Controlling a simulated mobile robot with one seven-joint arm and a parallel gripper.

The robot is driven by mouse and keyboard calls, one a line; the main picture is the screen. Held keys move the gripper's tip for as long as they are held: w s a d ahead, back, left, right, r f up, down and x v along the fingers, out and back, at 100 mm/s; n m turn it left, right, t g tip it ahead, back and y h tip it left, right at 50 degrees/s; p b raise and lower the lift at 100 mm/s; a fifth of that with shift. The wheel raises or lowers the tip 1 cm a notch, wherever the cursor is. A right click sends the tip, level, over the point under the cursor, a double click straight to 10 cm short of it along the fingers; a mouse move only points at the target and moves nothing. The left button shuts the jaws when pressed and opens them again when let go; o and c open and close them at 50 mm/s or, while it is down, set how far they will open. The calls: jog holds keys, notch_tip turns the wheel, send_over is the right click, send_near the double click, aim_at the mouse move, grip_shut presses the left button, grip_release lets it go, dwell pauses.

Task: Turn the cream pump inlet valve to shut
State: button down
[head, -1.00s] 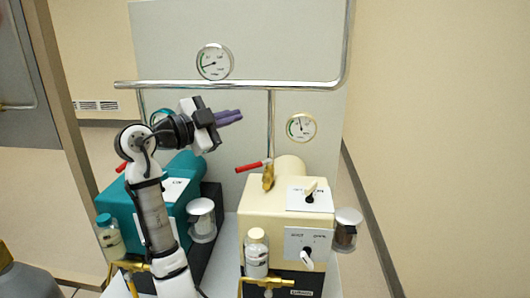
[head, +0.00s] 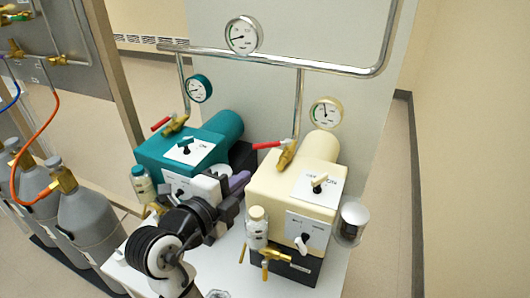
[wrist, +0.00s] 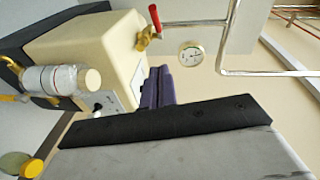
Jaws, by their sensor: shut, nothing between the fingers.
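The cream pump (head: 300,180) stands on a white bench at the right. Its brass inlet valve (head: 287,156) sits on top, below a vertical steel pipe. The valve's red lever (head: 266,145) points left, crosswise to the pipe. In the wrist view, turned sideways, the lever (wrist: 155,19) and brass valve (wrist: 147,38) show at the top, beyond the fingers. My gripper (head: 239,182), with purple fingers, is shut and empty. It is left of the cream pump and lower than the lever, apart from it. The purple fingers also show in the wrist view (wrist: 157,88).
A teal pump (head: 215,135) with its own red lever (head: 160,124) stands close on the left, partly behind my arm. A bottle (head: 257,228) and brass tap (head: 272,255) front the cream pump. A jar (head: 352,220) hangs at its right. Grey cylinders (head: 90,225) stand left.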

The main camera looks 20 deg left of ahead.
aim_at(259, 148)
jog(key=p+x, duration=0.3)
jog(key=x, duration=0.6)
jog(key=shift+w+r, duration=0.1)
jog(key=shift+w, duration=0.05)
jog(key=w, duration=0.1)
jog(key=w+a+p, duration=0.1)
jog(key=w, duration=0.1)
jog(key=shift+a+f, duration=0.35)
jog(key=shift+w+a+f, duration=0.2)
jog(key=shift+w, duration=0.1)
jog(key=shift+a+f, duration=0.1)
jog(key=m+h+b, duration=0.1)
jog(key=b, duration=0.1)
jog(key=w+a+m+g+h+b, duration=0.1)
jog(key=h+b, duration=0.1)
jog(key=a+m+h+b, duration=0.1)
jog(key=b, duration=0.1)
jog(key=shift+w+f, duration=0.2)
jog(key=w+b, duration=0.1)
jog(key=b, duration=0.1)
jog(key=a+b, duration=0.1)
jog(key=w+b, duration=0.1)
jog(key=b, duration=0.1)
jog(key=shift+w+a+r+b, duration=0.25)
jog(key=shift+w+a+b, duration=0.05)
jog(key=shift+w+b, duration=0.05)
jog(key=shift+w+r, duration=0.1)
jog(key=shift+w, duration=0.05)
